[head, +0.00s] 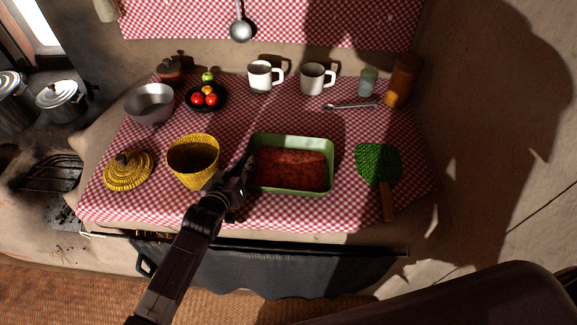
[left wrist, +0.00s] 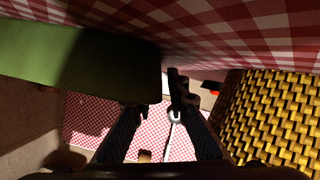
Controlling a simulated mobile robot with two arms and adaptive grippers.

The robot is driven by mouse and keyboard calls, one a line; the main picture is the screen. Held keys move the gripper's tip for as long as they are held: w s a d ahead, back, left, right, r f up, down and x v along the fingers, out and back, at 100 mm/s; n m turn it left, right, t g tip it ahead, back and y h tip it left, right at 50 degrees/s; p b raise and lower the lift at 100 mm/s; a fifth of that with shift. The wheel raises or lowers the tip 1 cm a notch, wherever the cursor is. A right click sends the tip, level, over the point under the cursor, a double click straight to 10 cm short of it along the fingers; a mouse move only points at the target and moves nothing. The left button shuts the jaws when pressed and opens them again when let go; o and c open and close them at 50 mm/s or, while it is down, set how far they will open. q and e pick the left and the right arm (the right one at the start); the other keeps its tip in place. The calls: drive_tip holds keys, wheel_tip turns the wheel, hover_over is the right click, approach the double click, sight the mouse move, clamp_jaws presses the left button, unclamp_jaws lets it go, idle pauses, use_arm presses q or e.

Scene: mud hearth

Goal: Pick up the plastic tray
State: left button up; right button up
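The plastic tray (head: 331,176) is green and rectangular, with a reddish-brown filling, and lies on the checked cloth. Its green wall fills the upper left of the left wrist view (left wrist: 70,65). My left gripper (head: 246,166) is at the tray's left rim in the head view. In the left wrist view its fingers (left wrist: 164,100) are close together at the tray's edge, one partly hidden behind the wall. They look closed on the rim. My right gripper is in neither view.
A yellow woven basket (head: 193,158) stands close left of my gripper, with its lid (head: 128,170) beyond. A green woven fan (head: 378,163) lies right of the tray. Behind are white mugs (head: 312,77), a spoon (head: 350,105), a black bowl (head: 221,101) with tomatoes and a metal bowl (head: 150,104).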

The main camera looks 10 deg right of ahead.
use_arm(q)
clamp_jaws()
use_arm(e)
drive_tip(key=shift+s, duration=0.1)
